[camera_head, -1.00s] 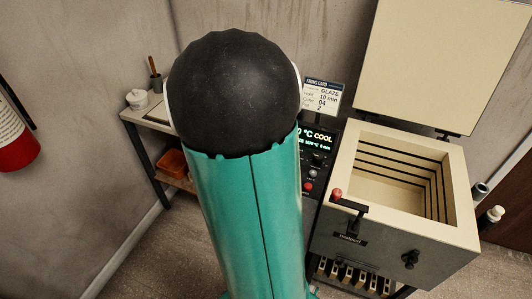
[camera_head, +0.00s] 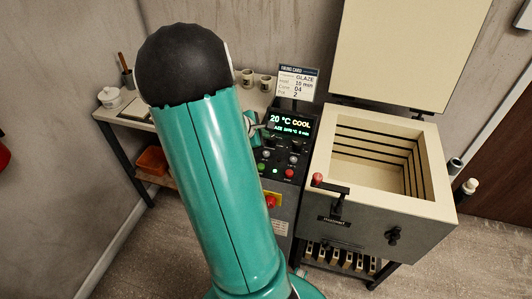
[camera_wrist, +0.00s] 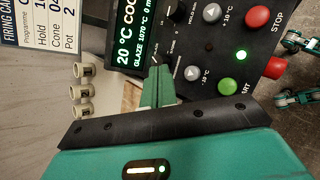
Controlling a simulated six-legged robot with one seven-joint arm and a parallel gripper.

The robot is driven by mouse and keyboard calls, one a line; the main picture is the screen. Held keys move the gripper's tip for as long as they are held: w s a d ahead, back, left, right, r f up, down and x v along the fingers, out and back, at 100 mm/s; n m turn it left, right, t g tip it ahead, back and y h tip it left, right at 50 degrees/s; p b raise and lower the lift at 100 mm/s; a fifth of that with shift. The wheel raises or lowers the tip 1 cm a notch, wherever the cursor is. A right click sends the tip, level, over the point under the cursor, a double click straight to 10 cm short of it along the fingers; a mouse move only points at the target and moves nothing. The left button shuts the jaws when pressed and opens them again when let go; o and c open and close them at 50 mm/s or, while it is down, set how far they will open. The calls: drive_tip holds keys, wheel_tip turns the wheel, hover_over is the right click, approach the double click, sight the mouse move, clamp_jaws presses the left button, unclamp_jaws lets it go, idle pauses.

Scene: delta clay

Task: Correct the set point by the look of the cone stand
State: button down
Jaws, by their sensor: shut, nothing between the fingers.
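The control panel's display (camera_head: 290,126) shows "20 °C COOL" with a smaller "GLAZE" line below; the wrist view's display (camera_wrist: 136,45) reads about 1070 °C there. Beside it are the grey +10 °C button (camera_wrist: 212,13) and −10 °C button (camera_wrist: 192,73). The firing card (camera_head: 297,83) reads GLAZE, hold 10 min, cone 04, pot 2. I cannot make out a cone stand in either view. My gripper (camera_wrist: 157,86) is shut and empty, its tips over the panel's edge near the display and −10 °C button. In the head view it is partly behind my arm.
The open kiln (camera_head: 365,235) stands right of the panel, its raised lid (camera_head: 410,50) behind. A red-knobbed lever (camera_head: 318,180) projects at its front. Several small cream pots (camera_wrist: 82,90) stand on the table. Red STOP (camera_wrist: 258,17) and green START (camera_wrist: 230,84) buttons flank a lit green lamp.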

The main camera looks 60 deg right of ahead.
sight(264, 155)
drive_tip(key=shift+f, duration=2.8)
drive_tip(key=shift+f, duration=0.1)
drive_tip(key=shift+f, duration=0.35)
drive_tip(key=shift+f, duration=0.45)
drive_tip(key=shift+r, duration=0.1)
idle(0.5)
drive_tip(key=shift+r, duration=0.8)
drive_tip(key=shift+r, duration=2.5)
idle(0.4)
